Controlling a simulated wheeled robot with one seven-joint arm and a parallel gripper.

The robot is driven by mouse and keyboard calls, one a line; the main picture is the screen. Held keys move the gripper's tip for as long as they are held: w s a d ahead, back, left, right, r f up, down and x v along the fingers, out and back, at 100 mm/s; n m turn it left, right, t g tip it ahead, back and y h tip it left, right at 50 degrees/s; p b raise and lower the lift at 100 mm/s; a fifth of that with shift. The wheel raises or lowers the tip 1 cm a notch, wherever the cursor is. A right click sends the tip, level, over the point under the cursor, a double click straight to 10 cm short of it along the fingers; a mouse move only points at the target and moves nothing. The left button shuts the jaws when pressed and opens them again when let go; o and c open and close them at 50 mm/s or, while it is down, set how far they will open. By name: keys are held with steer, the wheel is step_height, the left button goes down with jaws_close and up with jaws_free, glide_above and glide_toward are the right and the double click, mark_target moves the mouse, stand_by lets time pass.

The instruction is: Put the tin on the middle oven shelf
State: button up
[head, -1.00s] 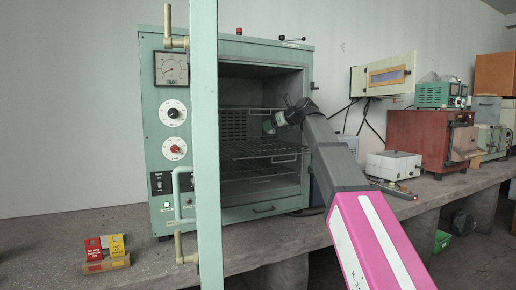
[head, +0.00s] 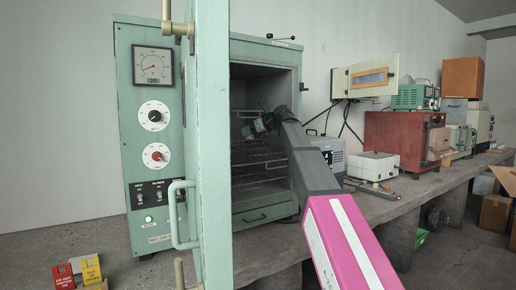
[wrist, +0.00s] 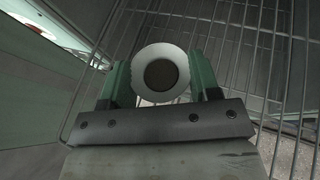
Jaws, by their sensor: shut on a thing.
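The green oven (head: 150,110) stands on the bench with its door (head: 212,150) open toward me. Wire shelves (head: 262,158) run across its dark inside. My gripper (head: 258,127) is inside the oven opening, in its upper-middle part. In the wrist view its two green fingers are shut on the tin (wrist: 160,72), which shows as a pale round rim with a dark round middle. Wire shelf bars (wrist: 245,60) show behind and beside the tin. I cannot tell whether the tin touches them. In the head view the tin is too small and dark to make out.
The door edge stands close on the left and hides part of the oven opening. My arm passes along the right side of the opening. A white box (head: 374,166) and a red cabinet (head: 395,138) stand right on the bench. Red and yellow blocks (head: 78,272) lie front left.

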mark_target(260, 154)
steer(key=w+d+f, duration=0.3)
steer(key=shift+w+d, duration=0.15)
steer(key=shift+d, duration=0.15)
steer(key=shift+f, duration=2)
steer(key=o, duration=1)
steer(key=shift+f, duration=0.1)
steer(key=shift+d+r, duration=0.1)
steer(key=shift+r, duration=0.1)
steer(key=v, duration=1.1)
steer(key=shift+s+d+r, duration=0.15)
steer(key=shift+s+d, duration=0.1)
steer(key=shift+d, duration=0.05)
